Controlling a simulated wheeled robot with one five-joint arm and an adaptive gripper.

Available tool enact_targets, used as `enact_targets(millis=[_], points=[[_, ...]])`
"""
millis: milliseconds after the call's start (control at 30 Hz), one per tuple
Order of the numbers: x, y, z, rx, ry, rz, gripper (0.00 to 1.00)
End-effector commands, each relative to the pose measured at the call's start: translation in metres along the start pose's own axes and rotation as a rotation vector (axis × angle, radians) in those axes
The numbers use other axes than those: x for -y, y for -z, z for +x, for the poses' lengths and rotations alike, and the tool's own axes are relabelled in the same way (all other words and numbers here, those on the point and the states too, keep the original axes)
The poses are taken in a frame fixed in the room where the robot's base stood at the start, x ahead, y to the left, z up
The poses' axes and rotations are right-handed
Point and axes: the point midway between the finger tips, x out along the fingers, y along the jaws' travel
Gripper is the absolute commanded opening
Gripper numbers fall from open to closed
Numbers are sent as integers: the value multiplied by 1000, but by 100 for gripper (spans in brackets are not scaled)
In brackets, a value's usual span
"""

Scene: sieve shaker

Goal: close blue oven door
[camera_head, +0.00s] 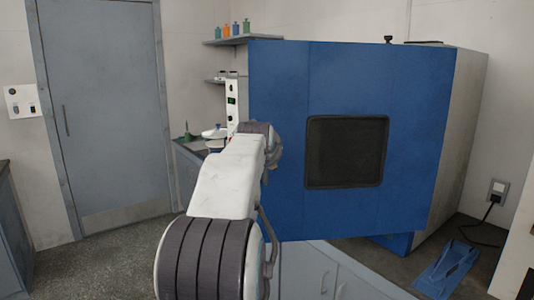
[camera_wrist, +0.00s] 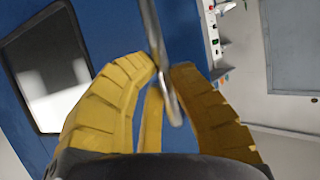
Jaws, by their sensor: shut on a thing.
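The blue oven door (camera_head: 280,90) faces me in the head view, with a dark window (camera_head: 346,152) in it. It also fills the left and middle of the wrist view (camera_wrist: 105,20). A strip of blue oven body (camera_head: 395,242) shows below its lower right edge; how far the door stands open I cannot tell. My gripper (camera_wrist: 166,82) has yellow fingers closed around the curved metal door handle (camera_wrist: 155,30), near the door's left edge. In the head view my arm hides the handle and the fingertips.
A white panel with a display and switches (camera_head: 232,102) stands left of the door. Shelves with small bottles (camera_head: 235,37) hang behind. A blue object (camera_head: 447,268) lies on the counter at lower right. Open floor (camera_head: 120,262) lies at left before a grey door (camera_head: 105,110).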

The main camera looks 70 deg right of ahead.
Motion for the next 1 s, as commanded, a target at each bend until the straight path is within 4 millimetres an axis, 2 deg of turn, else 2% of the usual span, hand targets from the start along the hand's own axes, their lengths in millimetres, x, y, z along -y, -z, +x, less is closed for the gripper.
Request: enact_targets(millis=[33,67,200,567,733,1000], points=[[1,0,0,0,2,1,0],[1,0,0,0,2,1,21],[1,0,0,0,1,1,33],[0,1,-5,-2,0,0,33],[0,1,-25,-4,0,0,33],[0,1,-72,-4,1,0,33]])
